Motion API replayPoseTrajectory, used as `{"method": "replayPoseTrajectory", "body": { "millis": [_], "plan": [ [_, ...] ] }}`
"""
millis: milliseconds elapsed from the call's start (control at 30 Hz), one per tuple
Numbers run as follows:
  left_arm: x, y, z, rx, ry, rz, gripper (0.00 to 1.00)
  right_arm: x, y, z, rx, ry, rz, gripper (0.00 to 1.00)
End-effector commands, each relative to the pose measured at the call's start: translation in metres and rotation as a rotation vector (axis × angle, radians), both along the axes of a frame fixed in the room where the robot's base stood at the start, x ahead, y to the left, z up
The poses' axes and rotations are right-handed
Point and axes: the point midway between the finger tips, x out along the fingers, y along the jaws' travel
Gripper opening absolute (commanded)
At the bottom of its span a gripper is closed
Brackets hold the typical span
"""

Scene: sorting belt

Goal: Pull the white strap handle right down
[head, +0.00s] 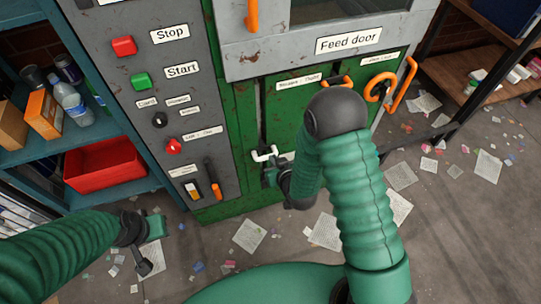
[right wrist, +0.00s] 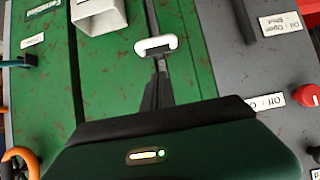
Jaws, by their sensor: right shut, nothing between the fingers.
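The white strap handle (head: 265,154) is on the green cabinet front, left of the feed door panel. In the right wrist view it is a small rounded white piece (right wrist: 156,44) with a dark slot, on a dark vertical strip. My right gripper (head: 270,170) is just below it in the head view, partly hidden by my arm. Its narrow grey fingers (right wrist: 159,72) are shut and empty, with their tips close to the handle; I cannot tell if they touch. My left gripper (head: 150,246) hangs low at the left, away from the handle; its fingers are unclear.
The grey control panel (head: 150,75) with a red Stop button (head: 124,46) and green Start button (head: 140,81) stands left of the handle. Orange handles (head: 380,88) sit at the right. A blue shelf (head: 88,132) is far left. Papers litter the floor.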

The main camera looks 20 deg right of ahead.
Motion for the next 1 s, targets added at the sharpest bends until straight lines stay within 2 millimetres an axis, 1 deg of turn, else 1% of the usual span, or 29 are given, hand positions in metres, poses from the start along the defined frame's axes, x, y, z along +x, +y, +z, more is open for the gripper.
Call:
{"method": "replayPoseTrajectory", "body": {
  "millis": [33,100,233,667,767,867,967,1000],
  "plan": [
    [0.0,0.0,0.002,0.0,0.0,0.0,0.36,-0.008,0.0,0.006,0.0,0.001,0.0,0.0],
    [0.0,0.0,0.003,0.0,0.0,0.0,0.36,-0.016,-0.001,0.012,0.0,-0.001,0.0,0.0],
    [0.0,0.0,0.004,0.0,-0.001,0.0,0.36,-0.025,-0.001,0.018,0.0,-0.003,0.0,0.0],
    [0.0,0.0,0.003,0.0,0.0,0.0,0.36,-0.026,-0.001,0.018,0.0,-0.002,0.0,0.0],
    [0.0,0.0,0.006,0.0,0.0,0.0,0.36,-0.026,-0.001,0.023,-0.001,0.007,0.001,0.0],
    [0.0,0.0,0.02,0.0,0.0,0.0,0.36,-0.029,-0.003,0.047,-0.003,0.07,0.003,0.0],
    [0.0,0.0,0.041,0.0,0.0,0.0,0.36,-0.046,-0.008,0.087,-0.008,0.211,0.004,0.0],
    [0.0,0.0,0.05,0.0,-0.001,0.0,0.36,-0.058,-0.012,0.105,-0.01,0.279,0.001,0.0]
  ]
}}
